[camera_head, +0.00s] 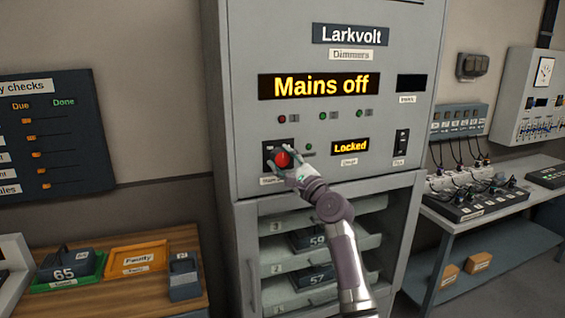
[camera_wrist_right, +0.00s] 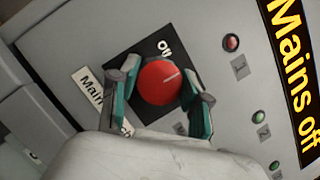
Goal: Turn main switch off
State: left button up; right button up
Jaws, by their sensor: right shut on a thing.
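The main switch is a round red knob (camera_head: 282,160) on a black plate, low on the left of the grey dimmer cabinet's front (camera_head: 220,60). The display (camera_head: 320,85) reads "Mains off". My left gripper is not in view.
A smaller display (camera_head: 350,146) reads "Locked". Open shelves (camera_head: 320,240) with numbered modules lie below the panel. A wooden bench (camera_head: 150,295) with trays stands left, and a grey table (camera_head: 500,225) with plugs and boxes stands right.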

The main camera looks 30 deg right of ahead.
jog(key=n, duration=0.2)
jog(key=n+g+y, duration=0.1)
jog(key=n, duration=0.2)
jog(key=shift+n+g+y+p, duration=0.3)
jog(key=shift+p, duration=0.1)
jog(key=shift+n+g+p, duration=0.9)
jog(key=shift+n+p, duration=0.1)
jog(key=shift+n, duration=1.3)
jog(key=shift+f, duration=0.1)
jog(key=o, duration=1.2)
jog(key=shift+c, duration=0.2)
jog(key=s+d, duration=0.2)
jog(key=s, duration=1)
jog(key=shift+w, duration=0.1)
